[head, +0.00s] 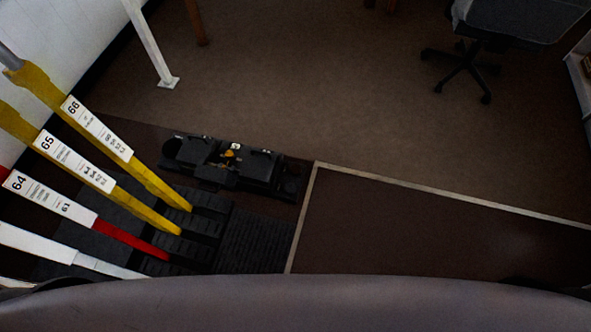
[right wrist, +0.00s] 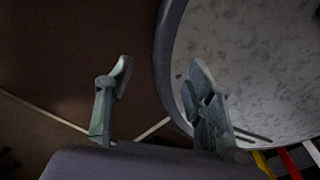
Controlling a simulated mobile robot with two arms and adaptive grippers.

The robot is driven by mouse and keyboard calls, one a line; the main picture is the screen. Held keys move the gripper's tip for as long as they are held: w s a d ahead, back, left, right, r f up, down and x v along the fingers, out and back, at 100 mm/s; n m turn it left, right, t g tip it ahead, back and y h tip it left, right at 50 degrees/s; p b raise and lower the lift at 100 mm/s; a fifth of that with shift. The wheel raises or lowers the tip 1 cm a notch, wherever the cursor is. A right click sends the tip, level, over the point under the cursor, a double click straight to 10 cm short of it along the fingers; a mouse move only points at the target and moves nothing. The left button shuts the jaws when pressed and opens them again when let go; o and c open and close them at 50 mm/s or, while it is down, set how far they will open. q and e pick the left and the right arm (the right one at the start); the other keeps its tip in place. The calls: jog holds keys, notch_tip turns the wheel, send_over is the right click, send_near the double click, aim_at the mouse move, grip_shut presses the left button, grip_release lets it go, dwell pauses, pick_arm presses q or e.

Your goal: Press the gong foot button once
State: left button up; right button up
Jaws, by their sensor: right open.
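I cannot pick out the gong foot button for certain in either view. In the head view a low black floor unit (head: 262,168) sits just beyond the lever bases, with small yellow and white details near its middle. My right gripper (head: 160,65) is not in the head view. My right gripper (right wrist: 160,68) shows in the right wrist view with its two fingers spread apart and nothing between them. My left gripper is in neither view.
Yellow levers 66 (head: 135,165) and 65 (head: 98,178), red lever 64 (head: 130,240) and a white lever (head: 75,257) slant in at left from slotted black plates. A dark panel with a pale border (head: 400,235) lies at right. An office chair (head: 480,50) stands far right. Brown floor between is clear.

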jog(key=shift+w+d, duration=0.15)
jog(key=shift+w, duration=0.1)
jog(key=c, duration=0.5)
grip_shut()
dwell(0.9)
